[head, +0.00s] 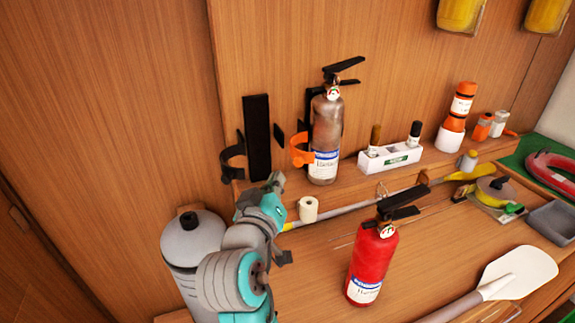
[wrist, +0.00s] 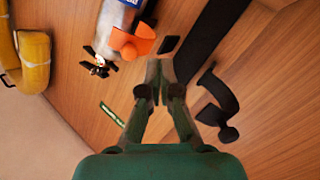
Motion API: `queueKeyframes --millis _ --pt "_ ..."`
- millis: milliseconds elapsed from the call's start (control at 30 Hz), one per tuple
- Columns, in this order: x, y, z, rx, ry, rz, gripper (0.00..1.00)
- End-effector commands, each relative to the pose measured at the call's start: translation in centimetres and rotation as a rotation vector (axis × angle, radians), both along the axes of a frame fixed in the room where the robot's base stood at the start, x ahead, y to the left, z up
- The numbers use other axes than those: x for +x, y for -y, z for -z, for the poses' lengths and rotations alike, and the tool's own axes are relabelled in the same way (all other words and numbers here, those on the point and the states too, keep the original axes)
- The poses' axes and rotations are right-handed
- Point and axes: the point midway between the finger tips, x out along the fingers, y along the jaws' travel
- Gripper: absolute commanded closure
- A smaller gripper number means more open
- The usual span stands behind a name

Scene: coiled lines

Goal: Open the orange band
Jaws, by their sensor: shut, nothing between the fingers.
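The orange band (head: 302,151) is on the wall bracket, at the left side of the silver extinguisher (head: 326,132), which stands upright against the wood. I cannot tell whether the band is fastened. In the wrist view the orange band (wrist: 133,43) shows as a wide curved piece beside the extinguisher's body, up and left of my fingertips. My gripper (wrist: 158,68) is shut and empty, its tips apart from the band in that picture.
A black band (head: 232,162) and black back plate (head: 257,137) are left of the orange band. A red extinguisher (head: 372,262) stands in front to the right. A white tray (head: 390,160) with bottles, a paper roll (head: 308,208) and a long-handled pole are nearby.

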Motion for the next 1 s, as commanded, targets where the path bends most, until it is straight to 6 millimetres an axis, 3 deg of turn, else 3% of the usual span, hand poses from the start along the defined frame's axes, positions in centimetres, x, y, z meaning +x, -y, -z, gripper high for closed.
queueKeyframes --millis 300,600,767,1000 --pt "-3.3 -0.2 -0.8 -0.547 0.03 -0.21 1.0" --pt "-5.4 -0.4 -1.8 -0.827 0.092 -0.277 1.0" --pt "-4.7 -0.5 -1.9 -0.846 0.095 -0.278 1.0" --pt "-0.9 -0.8 -2.2 -0.844 0.095 -0.276 1.0"
